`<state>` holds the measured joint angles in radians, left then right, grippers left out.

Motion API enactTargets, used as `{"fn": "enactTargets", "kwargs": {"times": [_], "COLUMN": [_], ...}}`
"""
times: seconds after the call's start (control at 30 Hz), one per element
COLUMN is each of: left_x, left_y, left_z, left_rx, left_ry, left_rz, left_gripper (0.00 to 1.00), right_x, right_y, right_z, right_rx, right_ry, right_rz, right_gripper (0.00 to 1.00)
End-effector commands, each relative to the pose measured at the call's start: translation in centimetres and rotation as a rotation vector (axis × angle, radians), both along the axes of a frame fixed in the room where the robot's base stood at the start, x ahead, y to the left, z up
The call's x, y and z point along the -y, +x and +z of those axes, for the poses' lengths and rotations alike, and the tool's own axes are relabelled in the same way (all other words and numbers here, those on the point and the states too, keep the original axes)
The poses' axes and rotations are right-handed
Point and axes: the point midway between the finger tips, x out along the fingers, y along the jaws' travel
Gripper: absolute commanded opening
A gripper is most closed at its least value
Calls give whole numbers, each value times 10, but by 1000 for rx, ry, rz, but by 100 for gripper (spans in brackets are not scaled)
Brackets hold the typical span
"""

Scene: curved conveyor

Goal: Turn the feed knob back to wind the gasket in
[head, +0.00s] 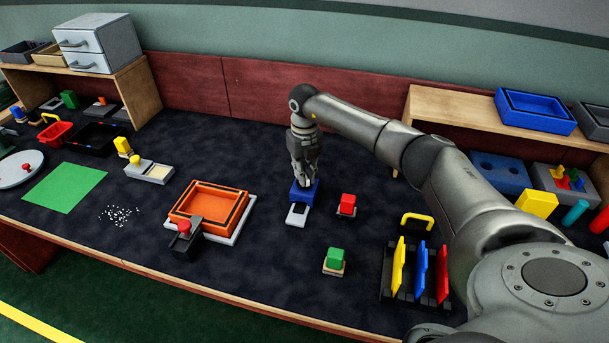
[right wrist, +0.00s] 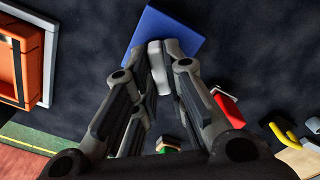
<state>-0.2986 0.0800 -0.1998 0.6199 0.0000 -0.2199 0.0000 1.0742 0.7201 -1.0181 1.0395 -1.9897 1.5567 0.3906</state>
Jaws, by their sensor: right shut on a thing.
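The feed unit is a dark block with a red knob (head: 184,227) on top, at the front of an orange tray (head: 207,203). A thin black strip, which looks like the gasket (head: 236,209), runs along the tray's rim. My right gripper (head: 304,180) is well to the right of the knob, pointing down and shut on a blue block (head: 302,195) by a white and dark plate. In the right wrist view the fingers (right wrist: 158,62) close together over the blue block (right wrist: 165,32); the exact contact is partly hidden. My left gripper is not in view.
A red block (head: 347,203) and a green block (head: 335,258) stand right of the gripper. A rack (head: 400,285) with yellow, blue and red plates is at the front right. A green mat (head: 65,188) and white bits (head: 120,214) lie left of the tray.

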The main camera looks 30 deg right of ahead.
Motion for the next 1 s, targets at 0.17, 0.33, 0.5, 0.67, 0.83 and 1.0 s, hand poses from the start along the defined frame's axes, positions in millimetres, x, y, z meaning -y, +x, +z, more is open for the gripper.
{"fn": "enactTargets", "kwargs": {"times": [0.17,0.33,0.5,0.67,0.83,1.0], "left_x": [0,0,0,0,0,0], "left_y": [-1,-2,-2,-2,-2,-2], "left_z": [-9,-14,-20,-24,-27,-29], "left_rx": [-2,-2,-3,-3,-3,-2], "left_ry": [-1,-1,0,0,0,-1], "left_rz": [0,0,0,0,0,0], "left_gripper": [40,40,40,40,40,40], "right_x": [0,0,1,0,0,0], "right_y": [0,0,0,0,0,0], "right_z": [-1,-2,-1,-1,-1,0], "right_rx": [1,0,1,1,0,0], "right_ry": [-1,-1,-2,-1,-2,-1], "right_rz": [167,328,486,621,739,823], "right_gripper": [0,0,0,0,0,0]}}
